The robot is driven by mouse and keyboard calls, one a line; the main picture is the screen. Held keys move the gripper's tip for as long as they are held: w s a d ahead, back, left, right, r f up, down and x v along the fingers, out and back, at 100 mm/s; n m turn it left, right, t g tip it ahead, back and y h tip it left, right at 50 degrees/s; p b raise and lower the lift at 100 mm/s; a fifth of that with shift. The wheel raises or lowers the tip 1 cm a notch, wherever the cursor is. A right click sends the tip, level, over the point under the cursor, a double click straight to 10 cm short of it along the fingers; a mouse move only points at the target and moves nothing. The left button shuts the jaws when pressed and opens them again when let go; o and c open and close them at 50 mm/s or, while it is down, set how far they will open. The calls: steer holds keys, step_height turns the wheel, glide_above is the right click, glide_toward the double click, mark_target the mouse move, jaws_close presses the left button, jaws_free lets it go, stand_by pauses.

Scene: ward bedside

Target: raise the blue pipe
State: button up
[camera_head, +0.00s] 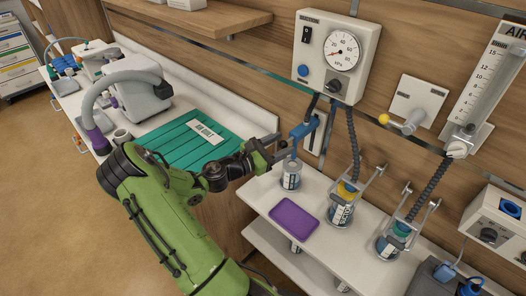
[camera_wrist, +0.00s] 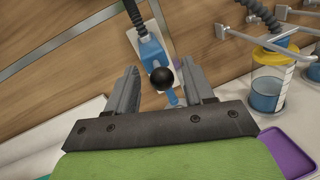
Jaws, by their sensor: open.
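The blue pipe (camera_head: 302,131) is near the wall plate below the gauge box, above a clear canister (camera_head: 291,175) on the white shelf. In the wrist view, the blue pipe (camera_wrist: 152,48) has a block-like upper part and a thin lower part, with a round black knob (camera_wrist: 162,78) in front. My gripper (camera_head: 276,148) is beside it in the head view. In the wrist view, my gripper (camera_wrist: 161,70) has its fingers apart, with the knob between them in the picture. I cannot tell whether either finger touches it.
A purple tray (camera_head: 294,219) lies on the shelf below. The gauge box (camera_head: 337,55) is above.

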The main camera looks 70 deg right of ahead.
steer(key=v, duration=1.4)
steer(key=shift+a, duration=0.15)
steer(key=shift+r, duration=0.1)
steer(key=w+a+f+m+t+y, duration=0.1)
steer(key=w+a+m+t+y, duration=0.3)
steer(key=a+m+t+y, duration=0.7)
steer(key=s+a+r+t+y, duration=0.1)
steer(key=a+r, duration=0.2)
steer(key=a, duration=0.4)
steer(key=s+a+r+n+t+y, duration=0.1)
steer(key=s+a+r+t, duration=0.1)
steer(key=a+r, duration=0.2)
steer(key=s+a+r+n+t+y, duration=0.1)
steer(key=a+r, duration=0.3)
steer(key=a, duration=0.6)
steer(key=shift+s+a+t+y, duration=0.25)
steer(key=shift+s+t+y, duration=0.15)
steer(key=shift+s+t, duration=0.1)
